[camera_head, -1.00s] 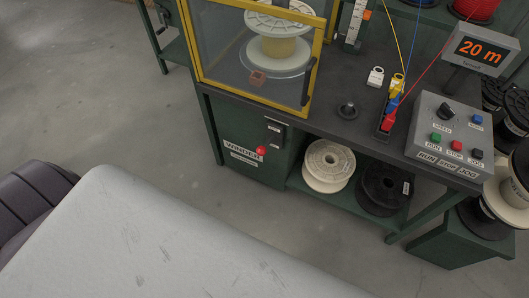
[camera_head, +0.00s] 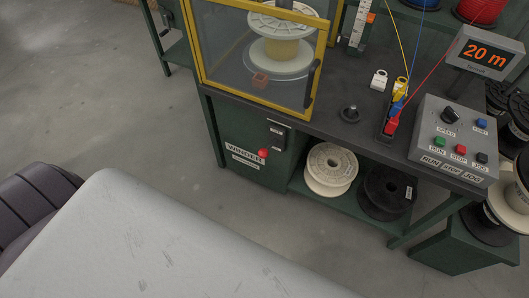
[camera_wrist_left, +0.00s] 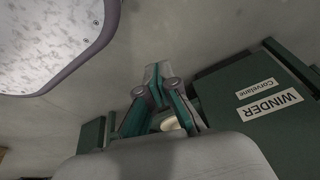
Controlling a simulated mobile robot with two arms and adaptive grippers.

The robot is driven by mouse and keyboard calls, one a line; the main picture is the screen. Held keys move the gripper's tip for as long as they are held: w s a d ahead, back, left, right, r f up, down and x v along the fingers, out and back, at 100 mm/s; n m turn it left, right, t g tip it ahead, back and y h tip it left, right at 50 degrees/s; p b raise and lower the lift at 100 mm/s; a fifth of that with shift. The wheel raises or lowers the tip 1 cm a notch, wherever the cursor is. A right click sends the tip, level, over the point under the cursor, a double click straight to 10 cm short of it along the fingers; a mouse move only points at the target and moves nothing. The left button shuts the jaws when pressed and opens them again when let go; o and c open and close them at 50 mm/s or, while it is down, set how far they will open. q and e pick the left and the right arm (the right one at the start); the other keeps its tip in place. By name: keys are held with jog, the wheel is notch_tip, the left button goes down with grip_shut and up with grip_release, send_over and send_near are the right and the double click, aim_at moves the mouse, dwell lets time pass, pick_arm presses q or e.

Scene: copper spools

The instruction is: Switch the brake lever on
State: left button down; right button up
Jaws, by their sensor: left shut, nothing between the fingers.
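The brake lever shows as a red knob (camera_head: 263,153) on the front of the green winder cabinet (camera_head: 240,176), in the head view. A small black plate with pale labels (camera_head: 277,134) sits just above it. The labels are too small to read. The cabinet also shows in the left wrist view (camera_wrist_left: 235,92), with its WINDER label, but the red knob is not visible there. My left gripper (camera_wrist_left: 157,72) is shut and empty in the wrist view, to the left of the cabinet. Neither gripper shows in the head view.
A yellow-framed guard (camera_head: 256,55) encloses a spool on the bench. A white spool (camera_head: 330,168) and a black spool (camera_head: 385,190) rest on the lower shelf. A control box (camera_head: 452,142) stands at the right. Bare floor (camera_head: 130,130) lies left of the cabinet.

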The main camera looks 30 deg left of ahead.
pick_arm(q)
jog(key=w+r+t+b, duration=0.1)
jog(key=w+r+t, duration=0.4)
jog(key=w+r, duration=1.15)
jog(key=w+a+r+t, duration=0.1)
jog(key=w+r, duration=0.3)
jog(key=r, duration=0.4)
jog(key=w+r+t+y+b, duration=0.1)
jog(key=w+r+t, duration=0.2)
jog(key=w+r, duration=0.2)
notch_tip(320, 180, up, 3)
jog(key=shift+w+a+f+y, duration=0.2)
jog(key=shift+a+y, duration=0.1)
jog(key=shift+a, duration=0.1)
jog(key=b, duration=0.1)
send_over(265, 156)
jog(key=d, duration=0.2)
notch_tip(265, 156, down, 4)
jog(key=f, duration=0.1)
jog(key=a+f, duration=0.1)
jog(key=f, duration=0.1)
jog(key=shift+w+a+f+b, duration=0.1)
jog(key=shift+a+b, duration=0.2)
jog(key=shift+a+f, duration=0.2)
jog(key=shift+f, duration=0.2)
jog(key=shift+f, duration=0.1)
